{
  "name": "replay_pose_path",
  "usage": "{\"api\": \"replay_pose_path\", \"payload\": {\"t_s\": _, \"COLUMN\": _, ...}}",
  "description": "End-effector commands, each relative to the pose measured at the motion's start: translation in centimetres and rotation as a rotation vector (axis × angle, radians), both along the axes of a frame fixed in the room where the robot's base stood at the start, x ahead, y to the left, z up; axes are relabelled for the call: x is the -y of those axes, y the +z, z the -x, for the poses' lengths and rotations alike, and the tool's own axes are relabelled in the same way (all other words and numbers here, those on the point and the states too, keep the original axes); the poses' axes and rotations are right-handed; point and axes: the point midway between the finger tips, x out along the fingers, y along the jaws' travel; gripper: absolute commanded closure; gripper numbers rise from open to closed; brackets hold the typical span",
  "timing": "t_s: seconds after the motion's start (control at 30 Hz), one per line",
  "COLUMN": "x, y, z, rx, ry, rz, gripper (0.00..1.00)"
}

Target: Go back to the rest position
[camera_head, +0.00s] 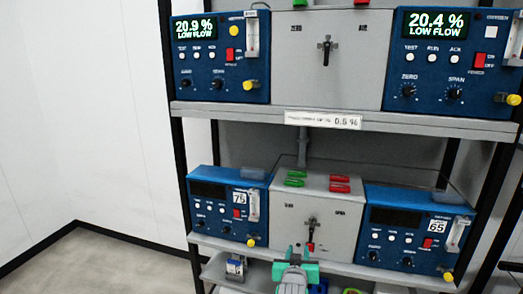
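My gripper (296,262) shows at the bottom centre of the head view, with teal parts on a grey body. It is in front of the lower shelf, just below the grey valve panel (292,207) between the two lower blue analysers. Its fingertips are too small and overlapped to tell whether it is open or shut. I cannot see anything held in it. Most of my arm is below the picture.
A black-framed rack holds two upper blue analysers (201,90) (430,103), reading 20.9 % and 20.4 %. Lower analysers (207,219) (385,245) carry tags 75 and 65. Small items sit on the bottom shelf (213,268). Bare floor (90,262) lies left.

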Motion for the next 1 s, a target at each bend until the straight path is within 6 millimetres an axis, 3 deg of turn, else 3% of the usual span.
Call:
{"api": "replay_pose_path", "payload": {"t_s": 0.03, "x": -0.6, "y": -2.3, "z": 1.3, "rx": -0.006, "ry": 0.008, "rz": 0.0, "gripper": 0.69}}
{"api": "replay_pose_path", "payload": {"t_s": 0.2, "x": -2.3, "y": -7.7, "z": 5.3, "rx": 0.001, "ry": 0.033, "rz": 0.003, "gripper": 0.69}}
{"api": "replay_pose_path", "payload": {"t_s": 0.5, "x": -4.7, "y": -15.2, "z": 13.9, "rx": 0.014, "ry": 0.069, "rz": 0.003, "gripper": 0.69}}
{"api": "replay_pose_path", "payload": {"t_s": 0.7, "x": -6.2, "y": -18.7, "z": 20.4, "rx": 0.023, "ry": 0.093, "rz": -0.002, "gripper": 0.69}}
{"api": "replay_pose_path", "payload": {"t_s": 1.0, "x": -8.4, "y": -21.5, "z": 30.5, "rx": 0.037, "ry": 0.127, "rz": -0.018, "gripper": 0.69}}
